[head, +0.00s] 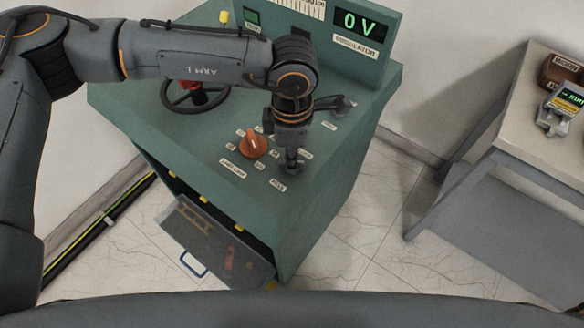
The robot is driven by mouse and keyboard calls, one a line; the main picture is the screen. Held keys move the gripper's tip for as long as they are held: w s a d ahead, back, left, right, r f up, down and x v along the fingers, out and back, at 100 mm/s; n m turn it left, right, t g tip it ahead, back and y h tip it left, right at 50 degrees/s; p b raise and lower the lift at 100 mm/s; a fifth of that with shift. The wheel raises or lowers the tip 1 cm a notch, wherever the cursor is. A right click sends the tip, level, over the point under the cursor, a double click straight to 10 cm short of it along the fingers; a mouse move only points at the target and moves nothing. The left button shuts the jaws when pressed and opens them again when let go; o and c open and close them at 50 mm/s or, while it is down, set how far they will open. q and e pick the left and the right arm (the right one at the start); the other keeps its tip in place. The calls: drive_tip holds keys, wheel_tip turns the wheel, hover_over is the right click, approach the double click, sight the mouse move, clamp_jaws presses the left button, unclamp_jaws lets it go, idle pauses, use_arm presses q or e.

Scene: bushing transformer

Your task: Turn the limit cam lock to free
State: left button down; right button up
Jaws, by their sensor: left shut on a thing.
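My left gripper (291,168) points down at the sloping top of the green control desk (320,165). It is shut on a small dark part at the panel, which I take to be the limit cam lock. The gripper hides most of that part, so its turned position cannot be told. Small white labels lie close around it, one (278,185) just below the gripper and one (305,155) at its right; their words are too small to read surely. My right gripper is not in view.
An orange knob (253,145) ringed by labels sits just left of the gripper. A black handwheel (185,97) and a dark lever (341,105) are farther back. A display (360,24) reads 0 V. A grey table (500,140) stands at the right, with clear floor between.

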use_arm(q)
drive_tip(key=m+b, duration=0.5)
drive_tip(key=b, duration=0.1)
drive_tip(key=shift+f+b, duration=0.2)
drive_tip(key=shift+b, duration=0.1)
drive_tip(key=shift+r+m+b, duration=0.15)
drive_tip(key=shift+m+b, duration=0.8)
drive_tip(key=shift+m, duration=0.05)
drive_tip(key=c, duration=1.4)
unclamp_jaws()
drive_tip(key=shift+o, duration=0.2)
drive_tip(key=shift+r, duration=0.25)
wheel_tip(320, 180, up, 12)
drive_tip(key=shift+f, duration=0.15)
